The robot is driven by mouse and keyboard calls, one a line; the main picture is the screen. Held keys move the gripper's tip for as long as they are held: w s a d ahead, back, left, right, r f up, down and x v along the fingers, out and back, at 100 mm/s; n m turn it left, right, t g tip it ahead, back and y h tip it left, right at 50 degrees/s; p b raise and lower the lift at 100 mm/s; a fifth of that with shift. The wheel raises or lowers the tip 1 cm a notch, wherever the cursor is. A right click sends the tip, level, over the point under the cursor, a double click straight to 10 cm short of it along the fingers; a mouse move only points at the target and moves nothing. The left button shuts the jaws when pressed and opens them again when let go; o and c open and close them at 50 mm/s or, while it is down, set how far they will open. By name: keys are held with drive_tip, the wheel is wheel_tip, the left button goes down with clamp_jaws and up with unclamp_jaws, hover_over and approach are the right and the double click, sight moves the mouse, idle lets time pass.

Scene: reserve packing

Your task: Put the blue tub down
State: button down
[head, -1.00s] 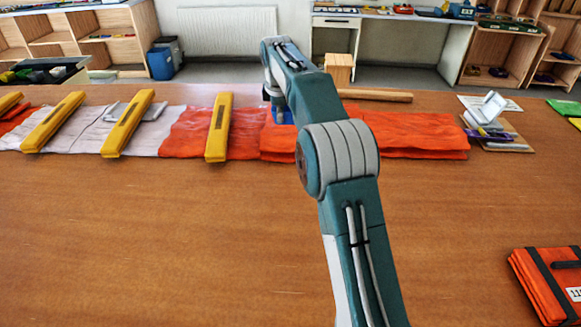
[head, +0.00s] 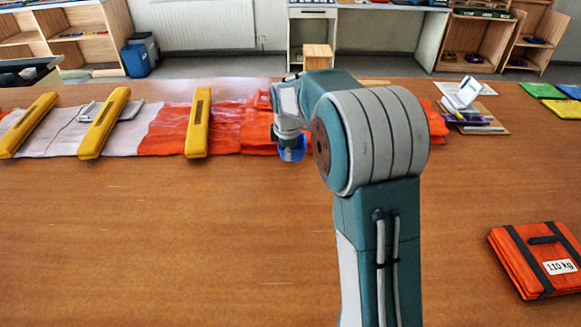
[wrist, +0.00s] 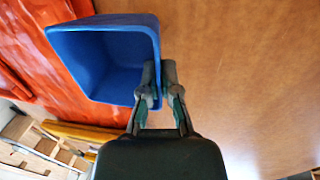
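The blue tub (head: 292,154) is near the front edge of the orange cloth, left of my arm's large joint. In the wrist view the tub (wrist: 100,60) shows its open, empty inside. My gripper (wrist: 157,80) is shut on one wall of the tub at its rim. In the head view my gripper (head: 289,136) is just above the tub and partly covers it. The tub overlaps the cloth and bare wood in view; I cannot tell how high its base is above the table.
Orange cloth (head: 225,115) and white cloth (head: 60,135) lie along the back, with yellow bars (head: 198,125) across them. An orange folded pack marked 110 kg (head: 530,250) lies at right. A small board with tools (head: 475,120) is at back right. The front table (head: 180,240) is clear.

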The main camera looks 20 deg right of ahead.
sight(290, 175)
drive_tip(key=shift+s+d+f, duration=0.15)
drive_tip(key=shift+s+f, duration=0.25)
drive_tip(key=shift+f, duration=0.1)
wheel_tip(290, 175, down, 3)
drive_tip(key=shift+s+f, duration=0.1)
drive_tip(key=shift+f, duration=0.1)
drive_tip(key=c, duration=0.8)
unclamp_jaws()
